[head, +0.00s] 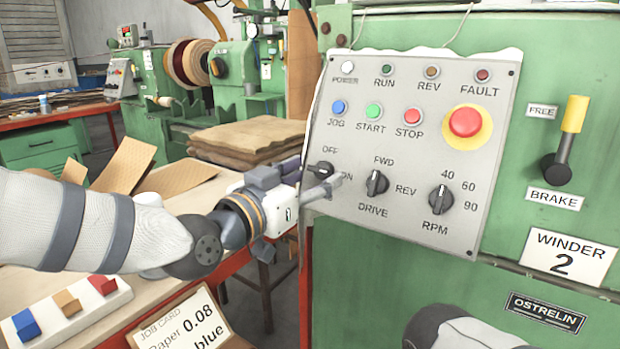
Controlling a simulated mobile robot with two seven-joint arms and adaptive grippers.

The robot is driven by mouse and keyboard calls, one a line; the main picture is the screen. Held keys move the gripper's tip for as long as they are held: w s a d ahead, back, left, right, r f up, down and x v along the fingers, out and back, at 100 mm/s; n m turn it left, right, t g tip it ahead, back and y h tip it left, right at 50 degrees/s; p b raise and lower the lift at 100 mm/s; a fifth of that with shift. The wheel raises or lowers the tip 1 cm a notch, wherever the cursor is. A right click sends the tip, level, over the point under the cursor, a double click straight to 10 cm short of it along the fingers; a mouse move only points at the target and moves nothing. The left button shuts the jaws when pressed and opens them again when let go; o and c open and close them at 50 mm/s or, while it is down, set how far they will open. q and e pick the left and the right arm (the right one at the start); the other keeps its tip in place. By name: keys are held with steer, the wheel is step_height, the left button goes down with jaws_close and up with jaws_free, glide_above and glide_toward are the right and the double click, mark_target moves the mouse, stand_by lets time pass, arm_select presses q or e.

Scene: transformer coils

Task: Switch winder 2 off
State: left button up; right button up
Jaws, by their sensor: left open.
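Winder 2 is the green machine at the right, with its name plate "WINDER 2" (564,259). Its grey control panel (400,140) carries a black OFF/ON knob (321,170) at its lower left edge; I cannot tell which label it points to. My left gripper (323,188) is open, with its fingertips right at this knob and partly hiding the ON label. I cannot tell whether they touch it. The POWER lamp (348,67) is whitish; the RUN lamp (386,69) is dark green.
The panel also has a red stop mushroom button (465,122), a DRIVE knob (376,183) and an RPM knob (440,199). A yellow-tipped brake lever (564,140) stands at the right. A bench at left holds a job card (185,325) and a block tray (75,317).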

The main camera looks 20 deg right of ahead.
arm_select(q)
steer(key=shift+w+d, duration=0.1)
steer(key=c, duration=1.2)
steer(key=shift+o, duration=0.2)
